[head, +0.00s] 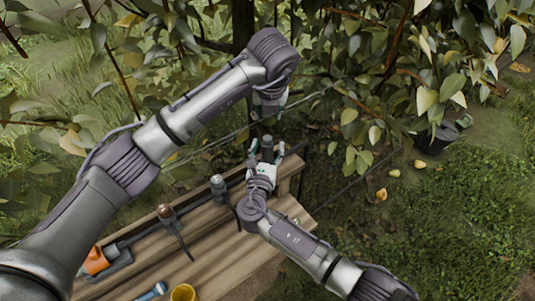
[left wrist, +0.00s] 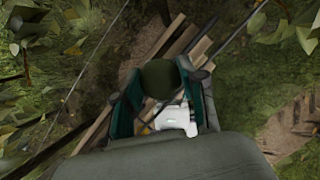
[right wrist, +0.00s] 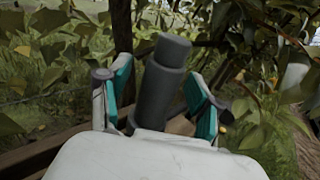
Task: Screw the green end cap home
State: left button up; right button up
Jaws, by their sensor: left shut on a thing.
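The green end cap (left wrist: 160,75) is a dark green round piece between the fingers of my left gripper (left wrist: 158,100) in the left wrist view. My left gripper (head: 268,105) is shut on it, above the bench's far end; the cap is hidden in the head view. A dark grey stepped cylinder (right wrist: 163,80) stands up, slightly tilted, between the teal fingers of my right gripper (right wrist: 162,95). Gaps show on both sides, so this gripper looks open around it. In the head view the cylinder top (head: 267,146) shows below my left gripper, at my right gripper (head: 265,160).
A wooden bench (head: 225,262) carries a dark pipe with upright fittings (head: 218,185) (head: 166,212), an orange part (head: 96,260), a yellow cup (head: 183,292) and a blue-handled tool (head: 152,291). Leafy branches and a thin wire (head: 325,92) surround the work area. A dark pot (head: 436,138) stands right.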

aim_at(267, 136)
grip_shut()
pick_arm(q)
jog(key=shift+f, duration=2.5)
jog(key=shift+f, duration=0.9)
jog(key=shift+f, duration=0.55)
